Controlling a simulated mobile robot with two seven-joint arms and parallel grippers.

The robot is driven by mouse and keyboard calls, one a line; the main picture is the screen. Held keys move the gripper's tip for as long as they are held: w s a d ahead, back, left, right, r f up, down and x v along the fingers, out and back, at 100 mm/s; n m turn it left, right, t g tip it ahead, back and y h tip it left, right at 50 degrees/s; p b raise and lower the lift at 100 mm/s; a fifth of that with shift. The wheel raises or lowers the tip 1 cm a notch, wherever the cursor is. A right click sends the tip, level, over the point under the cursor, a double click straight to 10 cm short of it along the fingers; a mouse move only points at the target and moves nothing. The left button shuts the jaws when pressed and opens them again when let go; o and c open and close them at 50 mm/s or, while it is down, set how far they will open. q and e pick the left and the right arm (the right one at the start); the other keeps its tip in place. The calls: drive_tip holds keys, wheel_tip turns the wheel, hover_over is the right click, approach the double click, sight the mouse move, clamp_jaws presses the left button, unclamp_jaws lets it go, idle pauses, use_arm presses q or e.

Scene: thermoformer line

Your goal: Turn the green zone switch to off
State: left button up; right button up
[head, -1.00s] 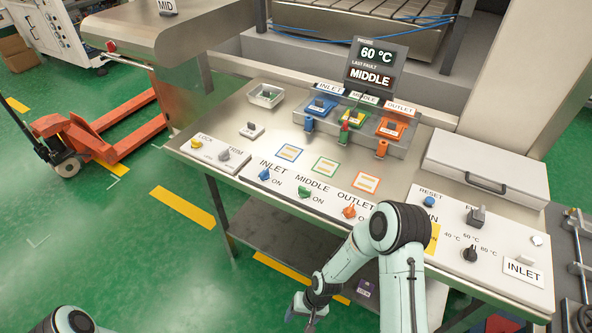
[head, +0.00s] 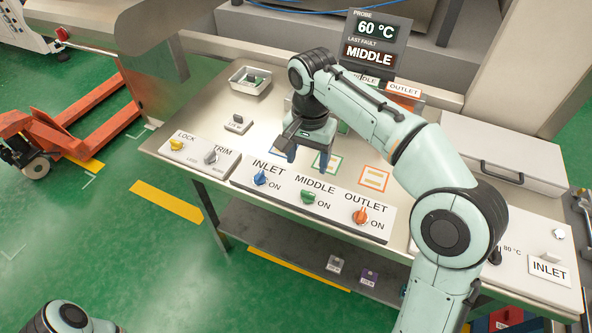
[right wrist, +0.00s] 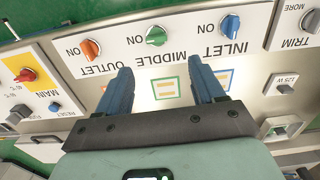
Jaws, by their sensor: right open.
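The green zone switch (head: 308,197) is a green knob on the white panel, between the blue INLET knob (head: 261,178) and the orange OUTLET knob (head: 359,215). It has MIDDLE printed above it and ON beside it. In the right wrist view the green knob (right wrist: 156,36) lies beyond the fingertips, upside down with its labels. My right gripper (head: 306,157) is open and empty, with blue fingers pointing down above the table just behind the panel. It also shows in the right wrist view (right wrist: 160,68), apart from the knob. My left gripper is out of view.
A display (head: 375,40) reads 60 °C and MIDDLE. The LOCK and TRIM panel (head: 197,158) is to the left. A small tray (head: 236,81) stands at the back left. A grey lidded box (head: 505,150) is at right. My right arm hides part of the table.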

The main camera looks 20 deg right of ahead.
drive_tip(key=r, duration=0.1)
drive_tip(key=b, duration=0.2)
hover_over(308, 193)
wheel_tip(308, 193, down, 5)
drive_tip(key=shift+s+r, duration=0.15)
drive_tip(key=shift+r, duration=0.05)
wheel_tip(308, 193, down, 7)
drive_tip(key=shift+f+b, duration=0.2)
drive_tip(key=shift+b, duration=0.25)
drive_tip(key=shift+w+f, duration=0.2)
drive_tip(key=shift+f, duration=0.3)
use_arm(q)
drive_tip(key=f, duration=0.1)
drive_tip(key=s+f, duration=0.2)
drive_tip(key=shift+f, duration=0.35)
use_arm(e)
drive_tip(key=c, duration=1.1)
